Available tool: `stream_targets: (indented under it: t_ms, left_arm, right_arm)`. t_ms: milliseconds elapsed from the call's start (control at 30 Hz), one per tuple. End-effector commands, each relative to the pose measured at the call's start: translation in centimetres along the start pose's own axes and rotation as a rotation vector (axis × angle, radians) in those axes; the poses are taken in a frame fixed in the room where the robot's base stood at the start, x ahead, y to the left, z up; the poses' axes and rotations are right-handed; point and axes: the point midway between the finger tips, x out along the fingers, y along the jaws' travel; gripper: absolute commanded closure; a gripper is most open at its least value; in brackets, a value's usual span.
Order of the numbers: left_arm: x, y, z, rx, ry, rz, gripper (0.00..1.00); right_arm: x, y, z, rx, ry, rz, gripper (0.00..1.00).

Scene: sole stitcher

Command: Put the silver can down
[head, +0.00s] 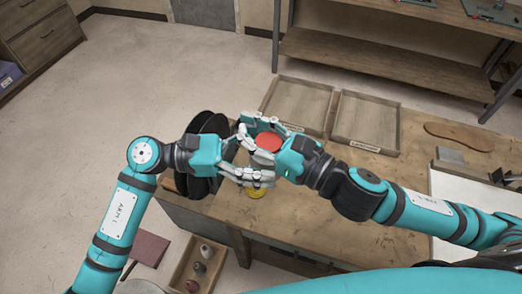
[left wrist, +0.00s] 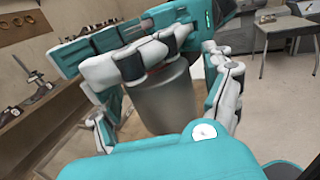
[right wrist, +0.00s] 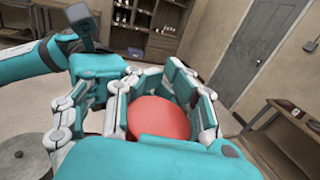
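The silver can (left wrist: 163,100) has a grey side and a red top (head: 268,141). It is upright above the near left end of the workbench (head: 310,215). My right gripper (right wrist: 160,112) is closed around its upper part, with fingers on both sides of the red top. My left gripper (head: 245,165) is around the can lower down, from the left. In the left wrist view, its fingers (left wrist: 168,115) stand a little apart from the can's sides. The can's base is hidden in the head view.
Two empty wooden trays (head: 297,79) (head: 395,145) lie at the back of the bench. A yellow round item (head: 255,193) lies under the hands. Dark discs (head: 205,150) stand at the bench's left end. A shoe sole (head: 458,135) lies at the right. The bench front is clear.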

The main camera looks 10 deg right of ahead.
Motion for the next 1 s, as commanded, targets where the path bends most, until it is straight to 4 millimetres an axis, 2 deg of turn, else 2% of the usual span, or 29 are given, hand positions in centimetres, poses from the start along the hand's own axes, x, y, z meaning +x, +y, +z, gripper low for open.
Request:
stream_targets:
  t_ms: [33,300,333,400,433,1000]
  left_arm:
    - [-0.03,0.16,0.02,0.0,0.0,0.006,0.33]
    - [-0.07,0.38,0.04,0.001,-0.001,0.013,0.67]
    - [-0.07,0.4,0.04,0.001,-0.001,0.014,0.22]
    - [-0.08,0.39,0.04,0.001,-0.001,0.014,0.12]
    - [-0.08,0.38,0.04,0.001,-0.001,0.013,0.1]
    - [-0.19,0.18,0.0,0.0,0.0,0.007,0.1]
  right_arm:
    - [-0.04,0.22,0.09,0.003,-0.002,0.006,1.0]
    - [-0.09,0.53,0.11,0.009,-0.003,0.014,1.0]
    - [-0.1,0.57,0.11,0.01,-0.003,0.015,1.0]
    - [-0.11,0.61,0.12,0.011,-0.003,0.016,1.0]
    - [-0.11,0.59,0.12,0.011,-0.003,0.015,1.0]
    - [-0.04,0.23,0.1,0.003,-0.002,0.006,1.0]
